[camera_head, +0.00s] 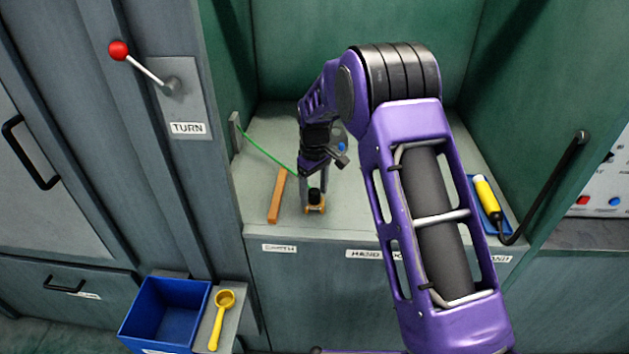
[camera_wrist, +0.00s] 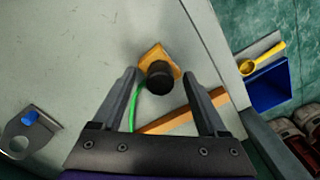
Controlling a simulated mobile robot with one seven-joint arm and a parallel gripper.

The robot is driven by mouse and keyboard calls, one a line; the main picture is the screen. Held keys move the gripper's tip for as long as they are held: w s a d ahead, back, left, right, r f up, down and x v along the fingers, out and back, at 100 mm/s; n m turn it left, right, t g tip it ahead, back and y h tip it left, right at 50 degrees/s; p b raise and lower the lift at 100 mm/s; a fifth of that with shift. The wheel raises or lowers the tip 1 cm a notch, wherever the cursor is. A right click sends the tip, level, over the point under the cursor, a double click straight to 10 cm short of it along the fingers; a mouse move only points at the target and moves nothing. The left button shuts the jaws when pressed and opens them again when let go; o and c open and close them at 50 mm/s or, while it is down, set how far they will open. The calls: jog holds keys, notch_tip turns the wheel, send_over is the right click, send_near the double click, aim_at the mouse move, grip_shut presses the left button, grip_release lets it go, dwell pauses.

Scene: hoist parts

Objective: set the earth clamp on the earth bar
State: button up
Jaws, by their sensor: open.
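The earth clamp is a small orange-yellow block (camera_head: 315,209) with a black knob on top, on the grey shelf near its front edge. In the wrist view the clamp (camera_wrist: 158,76) lies just beyond and between my fingertips. A green cable (camera_head: 265,152) runs from a wall bracket to the clamp. The earth bar (camera_head: 276,197), a flat copper-coloured strip, lies on the shelf left of the clamp, apart from it; it shows partly behind a finger in the wrist view (camera_wrist: 177,119). My gripper (camera_head: 314,190) is open and points down, its fingers at either side of the knob; contact cannot be told.
A yellow-handled tool (camera_head: 487,197) on a blue pad lies at the shelf's right. A metal plate with a blue knob (camera_wrist: 29,117) is behind my gripper. A blue bin (camera_head: 165,312) and yellow scoop (camera_head: 221,318) stand below at left. Green walls enclose the shelf.

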aim_at(315, 190)
jog(key=shift+f, duration=0.25)
grip_shut()
jog(key=shift+r, duration=0.1)
jog(key=shift+r+p, duration=1.05)
jog(key=shift+r, duration=1.45)
